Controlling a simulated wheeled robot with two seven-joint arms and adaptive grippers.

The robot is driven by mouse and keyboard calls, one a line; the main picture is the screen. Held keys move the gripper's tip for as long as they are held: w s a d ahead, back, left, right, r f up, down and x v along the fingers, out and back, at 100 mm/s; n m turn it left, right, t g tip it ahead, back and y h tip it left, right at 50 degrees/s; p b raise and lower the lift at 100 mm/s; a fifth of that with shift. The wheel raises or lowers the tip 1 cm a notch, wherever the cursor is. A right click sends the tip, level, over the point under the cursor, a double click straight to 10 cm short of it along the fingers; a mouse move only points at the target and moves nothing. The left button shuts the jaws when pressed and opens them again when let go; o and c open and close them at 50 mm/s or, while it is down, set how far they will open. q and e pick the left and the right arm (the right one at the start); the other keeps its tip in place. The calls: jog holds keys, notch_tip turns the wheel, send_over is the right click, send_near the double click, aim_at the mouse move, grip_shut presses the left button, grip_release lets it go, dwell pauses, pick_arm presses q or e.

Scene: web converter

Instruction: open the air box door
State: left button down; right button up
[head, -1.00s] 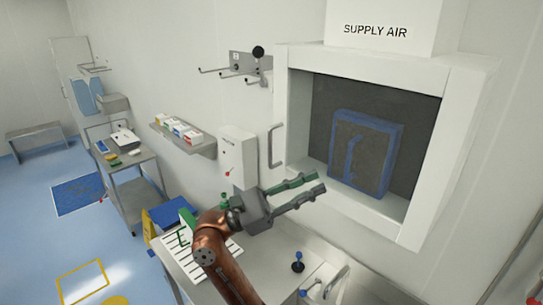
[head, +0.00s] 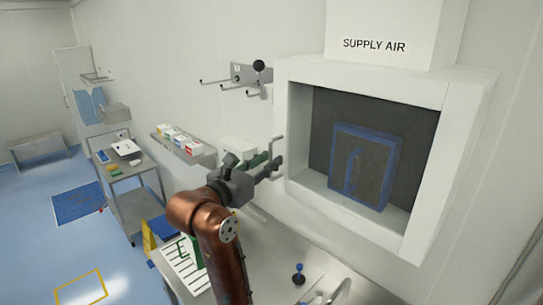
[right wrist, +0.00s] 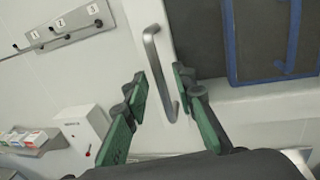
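The air box (head: 395,77), labelled SUPPLY AIR above, is a white-framed box on the wall with a dark window. A silver bar handle (head: 276,147) stands upright on its left frame side; it also shows in the right wrist view (right wrist: 158,70). My right gripper (head: 272,166) is at the lower part of this handle. In the right wrist view my right gripper (right wrist: 163,88) is open, one green-padded finger on each side of the bar, with gaps visible. The door shows no opening gap. My left gripper is not in view.
A blue-edged panel (head: 363,165) shows within the window. A white wall box (head: 237,150) and a shelf with small boxes (head: 186,148) are left of the gripper. A hook rack (head: 245,75) is above left. A steel bench with a blue-topped knob (head: 298,274) lies below.

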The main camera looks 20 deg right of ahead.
jog(key=shift+w+d, duration=0.4)
jog(key=shift+d, duration=0.15)
jog(key=shift+c, duration=0.5)
grip_shut()
jog(key=shift+s, duration=0.1)
